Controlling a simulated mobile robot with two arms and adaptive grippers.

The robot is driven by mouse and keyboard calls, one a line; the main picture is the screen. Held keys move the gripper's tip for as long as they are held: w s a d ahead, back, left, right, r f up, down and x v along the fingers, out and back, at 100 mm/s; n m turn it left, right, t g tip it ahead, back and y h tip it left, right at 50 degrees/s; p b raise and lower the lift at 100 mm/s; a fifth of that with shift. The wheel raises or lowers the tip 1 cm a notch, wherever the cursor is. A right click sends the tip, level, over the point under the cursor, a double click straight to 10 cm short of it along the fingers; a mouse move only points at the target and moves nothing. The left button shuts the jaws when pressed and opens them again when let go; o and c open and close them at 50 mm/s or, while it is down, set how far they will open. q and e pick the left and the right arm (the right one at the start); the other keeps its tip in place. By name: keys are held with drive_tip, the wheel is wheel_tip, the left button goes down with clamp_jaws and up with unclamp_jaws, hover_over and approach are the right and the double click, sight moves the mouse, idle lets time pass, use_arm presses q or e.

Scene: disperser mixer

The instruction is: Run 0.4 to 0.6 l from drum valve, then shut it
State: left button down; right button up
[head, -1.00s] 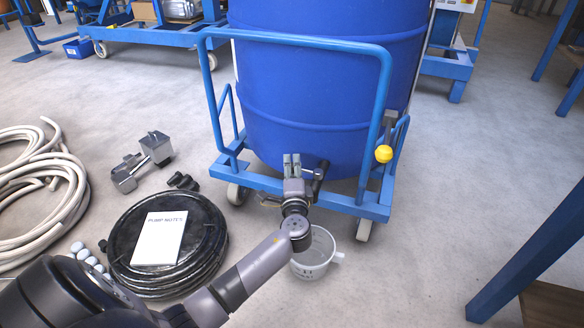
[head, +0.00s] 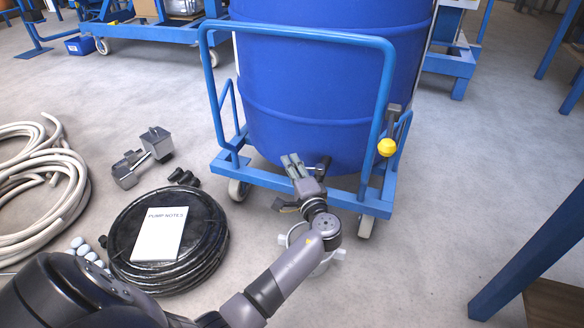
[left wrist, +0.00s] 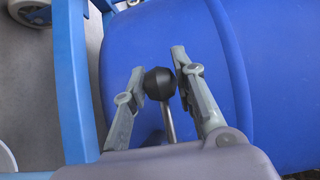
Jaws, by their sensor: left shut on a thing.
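My left gripper (head: 291,163) is at the drum's lower front. In the left wrist view its fingers (left wrist: 158,72) stand on both sides of the knob and are shut on the lever. The valve's spout is hidden. A pale measuring jug (head: 338,254) stands on the floor below, mostly covered by my left arm, so its contents do not show. My right gripper is not in view.
The cradle's blue tube handle (head: 300,39) arches in front of the drum. A yellow knob (head: 387,147) sits at its right. Coiled black hose with a notes sheet (head: 158,233) and pale hose (head: 40,190) lie left. Floor at right is clear up to a blue-legged table.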

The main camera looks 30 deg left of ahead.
use_arm(q)
drive_tip(key=c, duration=1.3)
unclamp_jaws()
drive_tip(key=v, duration=1.2)
